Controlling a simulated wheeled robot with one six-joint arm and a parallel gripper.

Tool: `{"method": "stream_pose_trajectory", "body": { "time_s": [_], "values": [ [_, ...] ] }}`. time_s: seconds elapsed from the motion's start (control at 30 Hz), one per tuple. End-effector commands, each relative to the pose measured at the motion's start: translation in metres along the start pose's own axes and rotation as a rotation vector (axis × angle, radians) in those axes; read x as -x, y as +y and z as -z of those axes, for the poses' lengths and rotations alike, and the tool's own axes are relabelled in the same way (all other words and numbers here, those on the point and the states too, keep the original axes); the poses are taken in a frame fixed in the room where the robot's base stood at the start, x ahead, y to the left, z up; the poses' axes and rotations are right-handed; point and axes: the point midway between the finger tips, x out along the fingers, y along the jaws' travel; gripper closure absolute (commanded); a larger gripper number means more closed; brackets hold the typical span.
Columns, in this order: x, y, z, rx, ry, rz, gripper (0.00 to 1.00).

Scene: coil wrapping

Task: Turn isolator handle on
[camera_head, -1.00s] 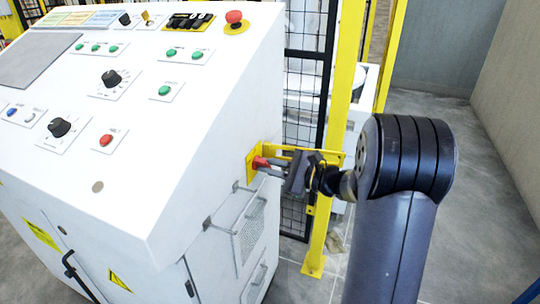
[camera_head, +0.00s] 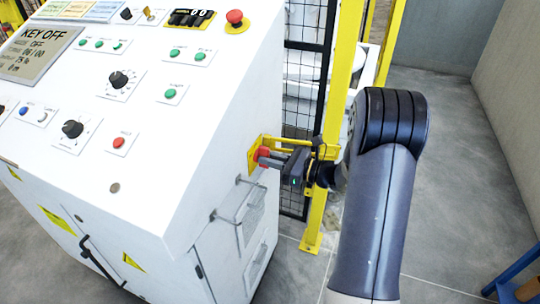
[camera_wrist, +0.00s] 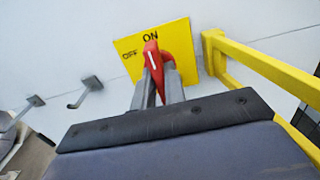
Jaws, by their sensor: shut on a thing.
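The red isolator handle (camera_wrist: 153,57) sits on a yellow plate (camera_wrist: 130,47) marked ON and OFF, on the side of the white control cabinet. The handle's white line points up, close to the ON label. My gripper (camera_wrist: 160,88) is shut on the handle, with one grey finger on each side of it. In the head view my gripper (camera_head: 268,159) reaches the cabinet's right side from the right, and the red handle (camera_head: 257,153) is partly hidden by the fingers.
The cabinet's screen (camera_head: 38,54) is lit and reads KEY OFF. A yellow bracket (camera_wrist: 225,58) stands out close to the right of the plate. Metal handles (camera_head: 236,205) jut out below. A yellow post (camera_head: 333,130) and mesh fence stand behind my gripper.

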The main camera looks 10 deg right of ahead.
Motion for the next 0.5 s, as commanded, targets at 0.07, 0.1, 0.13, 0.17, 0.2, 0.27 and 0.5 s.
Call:
{"method": "stream_pose_trajectory", "body": {
  "time_s": [0.07, 0.1, 0.13, 0.17, 0.2, 0.27, 0.5],
  "values": [
    [0.0001, 0.0003, 0.0007, -0.01, 0.002, 0.0, 1.0],
    [0.0001, 0.0003, 0.0009, -0.012, 0.002, 0.0, 1.0],
    [0.0001, 0.0003, 0.001, -0.013, 0.002, 0.0, 1.0],
    [0.0001, 0.0003, 0.0011, -0.014, 0.002, 0.0, 1.0],
    [0.0001, 0.0003, 0.0012, -0.014, 0.002, 0.0, 1.0],
    [0.0001, 0.0003, 0.0013, -0.014, 0.002, 0.0, 1.0],
    [0.0001, 0.0003, 0.0013, -0.014, 0.002, 0.0, 0.85]
  ]
}}
